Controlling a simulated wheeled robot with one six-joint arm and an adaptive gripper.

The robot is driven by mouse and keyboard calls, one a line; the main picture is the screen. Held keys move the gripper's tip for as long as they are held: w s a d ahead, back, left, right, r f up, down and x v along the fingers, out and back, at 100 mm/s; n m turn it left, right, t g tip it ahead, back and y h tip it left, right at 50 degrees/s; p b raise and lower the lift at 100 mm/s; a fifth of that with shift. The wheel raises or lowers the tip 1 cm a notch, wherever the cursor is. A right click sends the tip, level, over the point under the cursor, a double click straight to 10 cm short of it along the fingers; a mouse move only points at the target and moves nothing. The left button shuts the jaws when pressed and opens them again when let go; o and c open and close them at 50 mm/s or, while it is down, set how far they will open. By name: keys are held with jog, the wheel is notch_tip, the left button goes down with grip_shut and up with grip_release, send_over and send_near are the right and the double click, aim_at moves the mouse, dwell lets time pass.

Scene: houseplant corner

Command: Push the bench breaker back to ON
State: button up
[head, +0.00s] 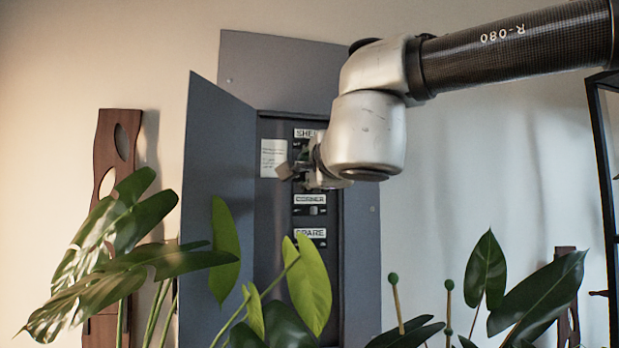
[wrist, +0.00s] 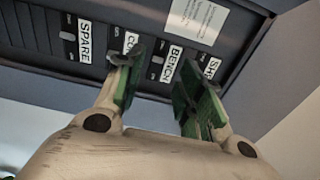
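The open breaker panel (head: 265,225) is on the wall in the head view. Its labels read SHELF at the top, CORNER (head: 310,199) and SPARE (head: 310,233) below; my gripper and wrist hide the bench row there. In the wrist view the BENCH label (wrist: 171,63) shows between my fingers, with a small pale switch (wrist: 157,59) beside it; I cannot tell its position. My gripper (head: 287,171) is in front of the panel. Its green-padded fingers are apart with nothing between them in the wrist view (wrist: 160,92). I cannot tell whether they touch the panel.
The grey panel door (head: 215,170) stands open on the left. A white paper note (head: 273,157) is inside the panel. Large leaves (head: 312,283) rise in front of the panel's lower part. A dark shelf frame (head: 604,170) stands at the far right.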

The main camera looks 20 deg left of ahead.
jog(key=d+x, duration=0.1)
jog(key=x, duration=0.6)
jog(key=shift+w+a, duration=0.2)
jog(key=shift+w, duration=0.4)
jog(key=shift+c, duration=0.3)
grip_shut()
